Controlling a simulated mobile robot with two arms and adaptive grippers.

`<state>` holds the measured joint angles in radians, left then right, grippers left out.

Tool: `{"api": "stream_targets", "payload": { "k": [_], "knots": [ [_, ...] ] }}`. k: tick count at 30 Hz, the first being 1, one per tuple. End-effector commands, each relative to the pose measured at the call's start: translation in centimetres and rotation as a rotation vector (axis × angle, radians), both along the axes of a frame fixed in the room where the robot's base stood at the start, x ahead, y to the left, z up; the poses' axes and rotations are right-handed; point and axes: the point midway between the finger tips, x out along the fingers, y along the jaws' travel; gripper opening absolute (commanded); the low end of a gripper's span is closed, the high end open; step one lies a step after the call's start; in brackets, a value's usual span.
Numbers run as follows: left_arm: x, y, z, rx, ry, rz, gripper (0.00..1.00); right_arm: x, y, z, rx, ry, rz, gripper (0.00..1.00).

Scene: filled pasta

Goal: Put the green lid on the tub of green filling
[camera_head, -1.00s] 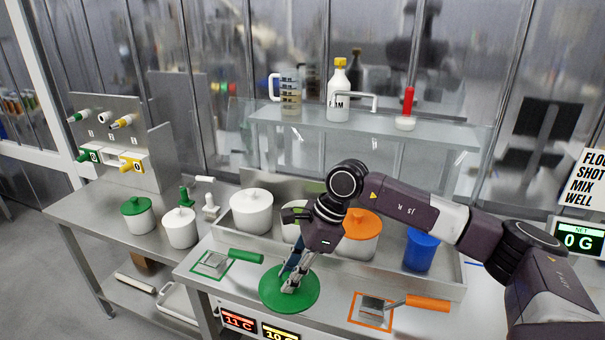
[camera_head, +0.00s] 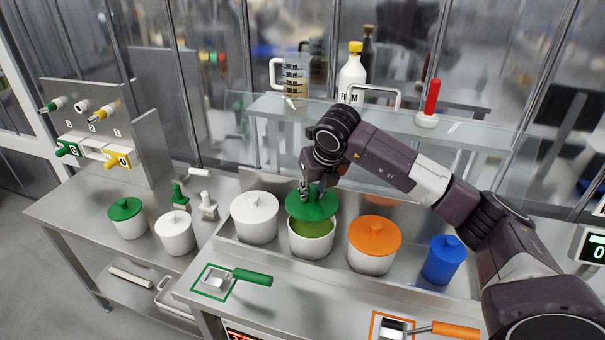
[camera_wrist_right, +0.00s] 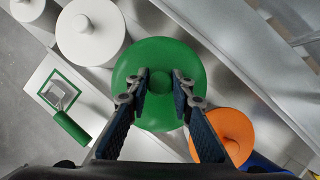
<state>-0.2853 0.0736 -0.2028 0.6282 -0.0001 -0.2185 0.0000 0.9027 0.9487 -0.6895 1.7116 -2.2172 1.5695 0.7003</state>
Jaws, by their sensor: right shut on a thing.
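The green lid (camera_head: 312,206) is held tilted or level just above the open tub of green filling (camera_head: 311,246); green filling shows below the lid's front edge. In the right wrist view the lid (camera_wrist_right: 158,112) hides the tub under it. My right gripper (camera_head: 316,188) is shut on the lid's knob (camera_wrist_right: 186,80), one finger on each side. I cannot tell whether the lid's back edge touches the rim. My left gripper is not in view.
A white-lidded tub (camera_head: 254,218) stands close on the left and an orange-lidded tub (camera_head: 373,244) close on the right. A blue container (camera_head: 443,260) stands farther right. A green-handled scoop (camera_head: 252,277) and an orange-handled one (camera_head: 455,330) lie in front. A glass shelf (camera_head: 440,132) is behind.

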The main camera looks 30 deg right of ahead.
Motion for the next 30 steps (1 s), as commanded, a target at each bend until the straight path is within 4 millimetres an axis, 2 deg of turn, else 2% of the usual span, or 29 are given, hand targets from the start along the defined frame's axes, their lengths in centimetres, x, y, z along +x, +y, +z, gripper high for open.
{"api": "stream_targets", "payload": {
  "k": [3, 6, 8, 12, 16, 20, 25, 27, 30],
  "knots": [
    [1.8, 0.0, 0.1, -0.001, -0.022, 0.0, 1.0, 0.0, 0.0, -0.1, 0.0, 0.0, -0.002, 0.02],
    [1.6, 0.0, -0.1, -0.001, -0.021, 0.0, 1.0, 0.0, 0.0, -0.4, 0.0, 0.0, -0.002, 0.02],
    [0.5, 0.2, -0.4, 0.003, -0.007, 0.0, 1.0, 0.0, 0.0, -0.6, 0.0, 0.0, -0.001, 0.02],
    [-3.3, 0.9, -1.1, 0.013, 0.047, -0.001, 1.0, -0.1, 0.0, -1.6, -0.001, 0.001, 0.0, 0.02],
    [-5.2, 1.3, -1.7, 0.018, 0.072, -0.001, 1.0, -0.1, 0.0, -2.9, 0.0, 0.002, 0.0, 0.02],
    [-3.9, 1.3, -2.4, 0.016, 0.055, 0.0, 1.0, -0.1, 0.0, -4.2, 0.0, 0.002, 0.0, 0.02],
    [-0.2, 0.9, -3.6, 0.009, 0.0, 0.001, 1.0, -0.1, 0.0, -5.8, 0.0, 0.0, 0.0, 0.02],
    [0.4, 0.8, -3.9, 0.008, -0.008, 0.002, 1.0, -0.1, 0.0, -6.2, 0.0, 0.0, 0.0, 0.02],
    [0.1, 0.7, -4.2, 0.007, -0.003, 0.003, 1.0, -0.1, 0.0, -6.4, 0.0, 0.0, 0.0, 0.02]
  ]
}}
